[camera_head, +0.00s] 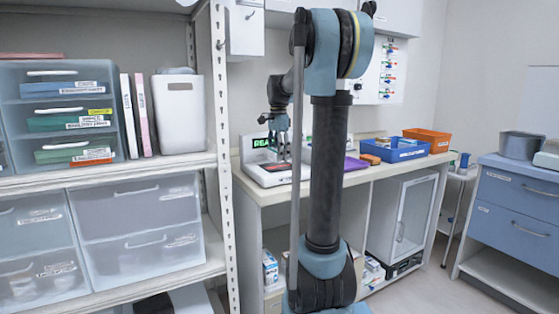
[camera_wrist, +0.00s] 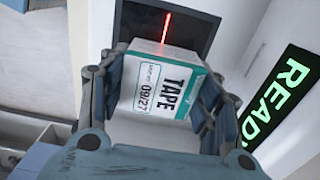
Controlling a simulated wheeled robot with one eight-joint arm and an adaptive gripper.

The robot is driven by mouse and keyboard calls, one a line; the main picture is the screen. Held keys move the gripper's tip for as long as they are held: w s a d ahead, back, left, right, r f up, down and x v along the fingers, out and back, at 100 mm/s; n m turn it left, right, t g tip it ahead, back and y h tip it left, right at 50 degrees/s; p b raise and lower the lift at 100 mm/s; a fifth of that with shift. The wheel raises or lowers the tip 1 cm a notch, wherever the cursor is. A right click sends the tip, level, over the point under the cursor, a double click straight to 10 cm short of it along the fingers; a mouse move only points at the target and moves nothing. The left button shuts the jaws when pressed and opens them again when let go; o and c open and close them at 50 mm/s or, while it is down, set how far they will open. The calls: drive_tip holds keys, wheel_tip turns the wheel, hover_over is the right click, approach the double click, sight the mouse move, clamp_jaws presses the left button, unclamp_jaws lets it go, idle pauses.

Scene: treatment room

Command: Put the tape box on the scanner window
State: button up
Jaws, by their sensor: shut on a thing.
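The tape box (camera_wrist: 162,88) is white and teal, with "TAPE" and "09/27" on its label. My gripper (camera_wrist: 165,85) is shut on it, one finger at each side, in the wrist view. The dark scanner window (camera_wrist: 190,22) lies beyond the box, with a red light line across it that reaches the box's top edge. I cannot tell whether the box touches the window. In the head view the scanner (camera_head: 275,172) stands on the counter with a green "READY" display, partly hidden by my arm. My gripper (camera_head: 280,150) is over it there; the box is hard to make out.
A blue bin (camera_head: 395,152) and an orange bin (camera_head: 428,139) stand on the counter (camera_head: 350,179) to the right, with a purple item (camera_head: 352,163) nearer the scanner. Shelving with drawers and a white container (camera_head: 180,112) is at left.

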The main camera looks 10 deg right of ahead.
drive_tip(key=shift+f, duration=1.15)
drive_tip(key=shift+f, duration=0.1)
drive_tip(key=o, duration=1.1)
wheel_tip(320, 180, up, 12)
drive_tip(key=shift+r, duration=0.1)
drive_tip(key=s+f+n, duration=0.5)
drive_tip(key=s+f, duration=0.5)
drive_tip(key=s, duration=0.1)
drive_tip(key=s+f+n+t, duration=0.1)
drive_tip(key=s+f+n, duration=0.3)
drive_tip(key=s+f, duration=0.7)
drive_tip(key=s+f+n+t, duration=0.1)
drive_tip(key=s+f+n, duration=0.4)
drive_tip(key=s+f, duration=0.6)
drive_tip(key=shift+s+d+f+n, duration=0.1)
drive_tip(key=shift+s+d+n, duration=0.05)
drive_tip(key=shift+s, duration=0.3)
drive_tip(key=shift+s+d+f+n, duration=0.1)
drive_tip(key=shift+s+d+n, duration=0.05)
drive_tip(key=shift+s, duration=0.3)
